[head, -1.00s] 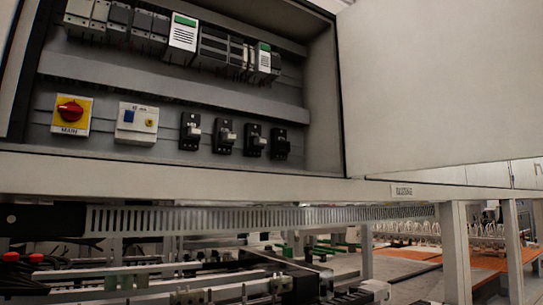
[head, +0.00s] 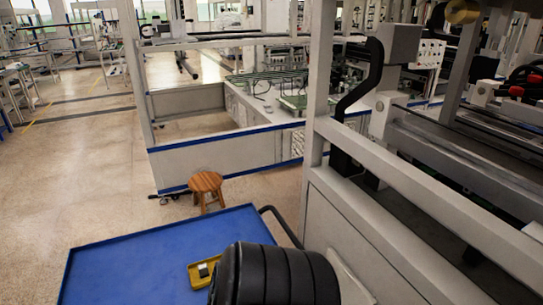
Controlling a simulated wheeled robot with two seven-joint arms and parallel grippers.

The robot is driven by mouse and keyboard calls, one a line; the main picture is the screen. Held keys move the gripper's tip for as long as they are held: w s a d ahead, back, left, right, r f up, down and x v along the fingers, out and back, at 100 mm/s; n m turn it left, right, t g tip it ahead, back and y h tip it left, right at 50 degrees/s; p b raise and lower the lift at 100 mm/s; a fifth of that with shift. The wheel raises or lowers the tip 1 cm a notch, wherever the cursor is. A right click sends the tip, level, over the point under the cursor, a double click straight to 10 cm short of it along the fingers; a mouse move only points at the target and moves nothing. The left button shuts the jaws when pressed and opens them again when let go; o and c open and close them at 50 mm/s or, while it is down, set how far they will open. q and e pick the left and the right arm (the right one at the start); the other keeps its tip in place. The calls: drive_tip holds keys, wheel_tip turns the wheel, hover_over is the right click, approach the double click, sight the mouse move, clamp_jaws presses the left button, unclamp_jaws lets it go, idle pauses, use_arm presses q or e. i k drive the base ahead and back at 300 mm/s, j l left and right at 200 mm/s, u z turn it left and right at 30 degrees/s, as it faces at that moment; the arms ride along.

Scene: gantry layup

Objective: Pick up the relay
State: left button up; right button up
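A small dark block with a light part (head: 204,270), which looks like the relay, sits in a small yellow tray (head: 192,272). The tray lies on a blue cart or table top (head: 130,268) at the bottom of the head view. The block is too small to make out in detail. A large black ribbed object (head: 275,275) covers the right part of the blue top and stands close to the tray's right end. Neither of my grippers is in view.
A wooden stool (head: 206,186) stands on the floor behind the blue top. A grey machine frame (head: 390,210) rises close on the right. A low blue-edged enclosure (head: 225,160) lies beyond the stool. Open floor (head: 60,180) spreads on the left.

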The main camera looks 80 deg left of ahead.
sight(204, 273)
drive_tip(key=u, duration=3.3)
drive_tip(key=z, duration=0.5)
drive_tip(key=k+j+z, duration=0.1)
drive_tip(key=j+z, duration=0.15)
drive_tip(key=z, duration=0.2)
drive_tip(key=k+j+z, duration=0.1)
drive_tip(key=j+z, duration=0.15)
drive_tip(key=z, duration=0.25)
drive_tip(key=k+j+z, duration=0.15)
drive_tip(key=z, duration=0.3)
